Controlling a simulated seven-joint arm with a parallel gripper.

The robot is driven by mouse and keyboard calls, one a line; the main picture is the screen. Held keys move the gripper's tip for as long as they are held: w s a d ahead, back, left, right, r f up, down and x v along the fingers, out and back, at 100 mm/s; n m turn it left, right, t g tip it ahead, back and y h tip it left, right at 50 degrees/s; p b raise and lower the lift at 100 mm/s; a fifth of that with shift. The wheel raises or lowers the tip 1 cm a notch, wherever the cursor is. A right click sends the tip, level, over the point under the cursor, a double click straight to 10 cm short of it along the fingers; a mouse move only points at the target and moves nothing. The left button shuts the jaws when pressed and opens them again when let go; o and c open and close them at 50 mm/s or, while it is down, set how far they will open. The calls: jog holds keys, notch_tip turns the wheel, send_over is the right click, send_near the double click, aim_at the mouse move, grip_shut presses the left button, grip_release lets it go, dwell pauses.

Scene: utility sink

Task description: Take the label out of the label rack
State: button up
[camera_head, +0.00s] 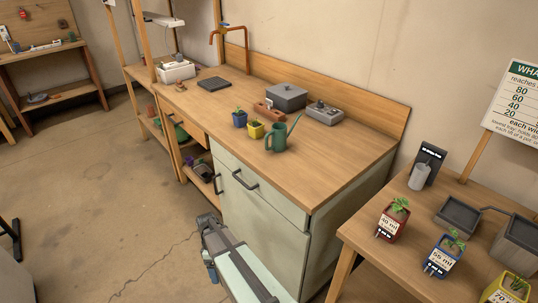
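I cannot clearly make out a label rack. A small brown block (268,112) beside the grey box on the counter might be it, but its details are too small to tell. Three pots on the right table carry white labels: a red pot (391,222), a blue pot (442,258) and a yellow pot (506,292) cut by the picture's edge. Grey parts of my own arm show at the bottom centre, low in front of the cabinet. I see no fingertips of my gripper.
A green watering can (277,138), two small plant pots, a grey box (287,97) and a scale-like device (324,114) stand on the wooden counter (330,160). Its front right is clear. On the right table are a dark stand (431,160), a dark tray (458,214) and a grey container (515,245).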

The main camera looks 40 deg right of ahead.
jog(key=w+d+r+n+t, duration=0.1)
jog(key=w+d+r+n, duration=0.3)
jog(key=w+d+r, duration=0.6)
jog(key=w+d+r+n+t, duration=0.1)
jog(key=w+d+r+n, duration=0.4)
jog(key=r, duration=0.9)
jog(key=w+d+r+n+t, duration=0.1)
jog(key=w+d+r+n, duration=0.2)
jog(key=w+d+r, duration=0.8)
jog(key=w+d+r+m+t+h, duration=0.1)
jog(key=w+d+r, duration=0.2)
jog(key=d+r, duration=0.5)
jog(key=w+d+r+m, duration=0.1)
jog(key=w+d+r, duration=0.25)
jog(key=d, duration=0.75)
jog(key=w+d+r+t+h, duration=0.1)
jog(key=w+d+r, duration=0.1)
jog(key=d+r, duration=0.65)
send_over(269, 100)
notch_tip(269, 100, down, 10)
jog(key=shift+w+d+f, duration=0.1)
jog(key=shift+f, duration=1.3)
jog(key=shift+w+d+f, duration=0.1)
jog(key=shift+f, duration=1.25)
jog(key=c, duration=1.1)
jog(key=shift+r, duration=0.1)
